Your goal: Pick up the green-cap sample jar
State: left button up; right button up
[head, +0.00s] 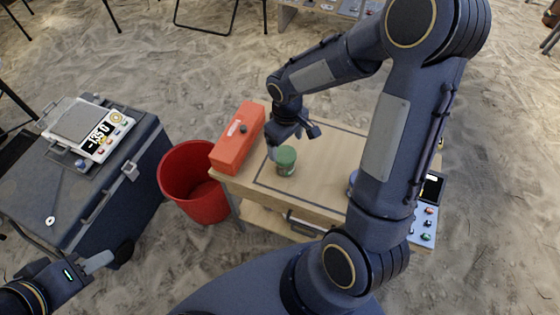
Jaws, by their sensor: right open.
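The green-cap sample jar (286,161) stands upright on the wooden tabletop (322,193), inside a dark outlined area. My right gripper (292,142) is open, just behind and above the jar. One finger reaches down by the jar's left side and the other is apart to its upper right. I cannot tell whether the left finger touches the jar. My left gripper (104,261) is at the lower left, away from the table and beside the dark case. Its opening is unclear.
An orange-red box (237,139) lies on the table's left edge. A red bucket (193,207) stands on the sand to the left. A scale (86,127) sits on the dark case (112,186). A panel with buttons (424,225) is at the table's right. My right arm hides part of the table.

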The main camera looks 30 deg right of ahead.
aim_at(285, 154)
notch_tip(285, 154, down, 6)
jog(key=shift+a+f+b, duration=0.1)
jog(key=shift+f+b, duration=0.1)
jog(key=shift+b, duration=0.15)
jog(key=shift+c, duration=0.2)
jog(key=c, duration=1.1)
